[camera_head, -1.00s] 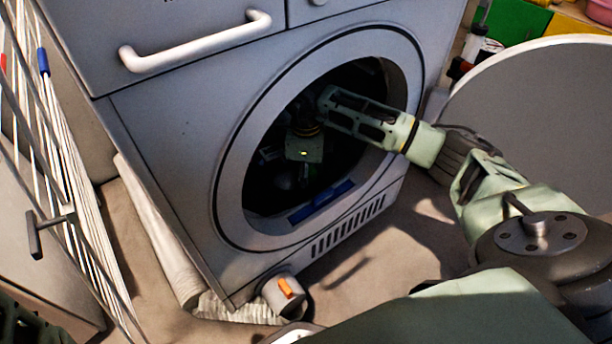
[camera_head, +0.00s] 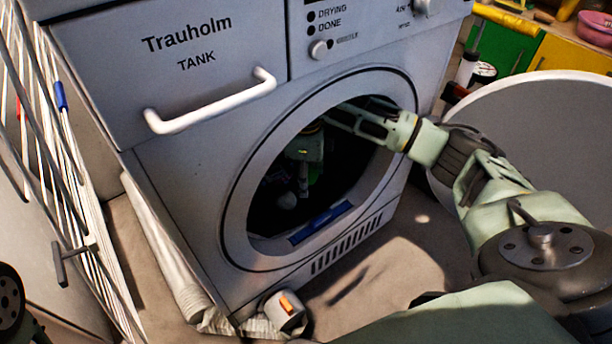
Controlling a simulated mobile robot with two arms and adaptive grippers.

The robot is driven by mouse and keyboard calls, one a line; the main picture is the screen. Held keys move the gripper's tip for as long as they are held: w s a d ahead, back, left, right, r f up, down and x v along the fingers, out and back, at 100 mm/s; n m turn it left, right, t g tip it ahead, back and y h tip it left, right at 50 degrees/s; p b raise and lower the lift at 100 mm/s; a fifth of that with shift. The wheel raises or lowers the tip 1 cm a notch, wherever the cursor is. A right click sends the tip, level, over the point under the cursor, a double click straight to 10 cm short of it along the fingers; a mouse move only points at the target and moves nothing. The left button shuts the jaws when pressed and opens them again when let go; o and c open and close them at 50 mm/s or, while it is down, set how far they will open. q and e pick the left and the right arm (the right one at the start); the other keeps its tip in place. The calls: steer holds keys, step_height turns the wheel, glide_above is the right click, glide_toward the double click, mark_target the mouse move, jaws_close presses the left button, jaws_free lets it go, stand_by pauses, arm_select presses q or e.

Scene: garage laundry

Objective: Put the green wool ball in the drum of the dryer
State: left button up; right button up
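The dryer (camera_head: 205,180) stands in front of me with its round door open and its drum (camera_head: 335,175) dark inside. My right arm reaches through the opening from the right. My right gripper (camera_head: 302,185) points down inside the drum, in deep shadow; I cannot tell whether its fingers are open or shut. A dim patch of green shows beside the fingers, but I cannot tell if it is the green wool ball. A pale rounded thing (camera_head: 286,200) lies low in the drum, left of the fingers. My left gripper is not in view.
The open round door (camera_head: 530,150) stands at the right. A blue strip (camera_head: 320,223) lies at the opening's lower rim. A drying rack (camera_head: 60,150) is at the left. A grey object with an orange tab (camera_head: 284,310) is on the floor in front.

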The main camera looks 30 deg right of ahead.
steer(key=o, duration=1)
steer(key=shift+o, duration=0.2)
